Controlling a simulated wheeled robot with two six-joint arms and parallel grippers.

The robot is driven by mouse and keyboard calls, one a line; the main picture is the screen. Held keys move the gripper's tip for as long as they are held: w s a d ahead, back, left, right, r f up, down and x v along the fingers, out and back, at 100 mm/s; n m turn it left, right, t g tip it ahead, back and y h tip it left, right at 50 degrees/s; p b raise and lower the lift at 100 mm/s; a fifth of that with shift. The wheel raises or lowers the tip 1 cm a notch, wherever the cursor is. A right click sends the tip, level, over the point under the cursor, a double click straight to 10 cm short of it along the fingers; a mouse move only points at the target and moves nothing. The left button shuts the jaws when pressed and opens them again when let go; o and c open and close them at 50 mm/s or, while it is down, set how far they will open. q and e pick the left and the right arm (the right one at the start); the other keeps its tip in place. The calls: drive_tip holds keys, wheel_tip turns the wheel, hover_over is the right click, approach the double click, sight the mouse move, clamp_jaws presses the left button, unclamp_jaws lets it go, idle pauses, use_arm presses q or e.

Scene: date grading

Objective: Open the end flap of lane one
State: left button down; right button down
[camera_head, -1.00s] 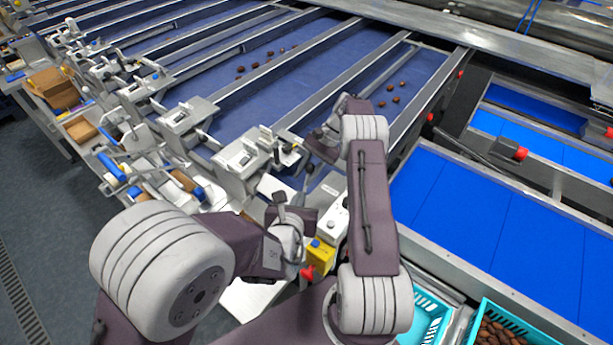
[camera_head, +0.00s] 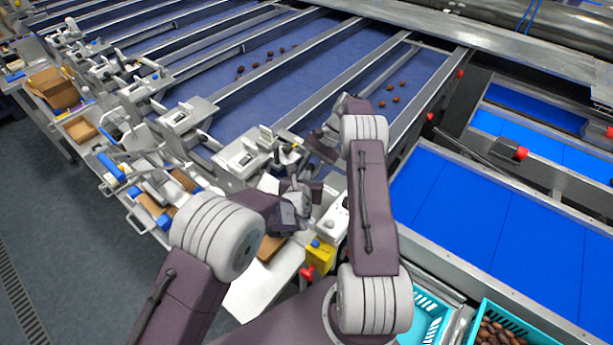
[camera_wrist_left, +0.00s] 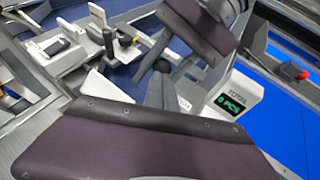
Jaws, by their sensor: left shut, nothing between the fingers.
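The nearest blue sorting lane (camera_head: 365,110) carries several brown dates near its far side. Its lower end is largely hidden behind my arms, so I cannot make out its flap clearly. A grey metal end fitting (camera_head: 242,155) with a pale plate stands just left of my grippers; a similar fitting with an upright white lever (camera_wrist_left: 100,22) shows in the left wrist view. My left gripper (camera_head: 296,181) is shut and empty, above the lane-end fittings. Its dark fingers (camera_wrist_left: 158,82) show in the left wrist view. My right gripper (camera_head: 323,143) is near the lane end; its finger state is unclear.
A white counter box (camera_wrist_left: 231,100) reading "TOTAL 0 PCS" stands close by. Blue belts (camera_head: 500,230) lie at right, teal crates (camera_head: 535,325) at lower right. My right arm stands close beside the left gripper.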

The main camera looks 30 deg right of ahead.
drive_tip(key=shift+w+d+r, duration=0.1)
drive_tip(key=shift+w+d, duration=0.1)
drive_tip(key=shift+w, duration=0.05)
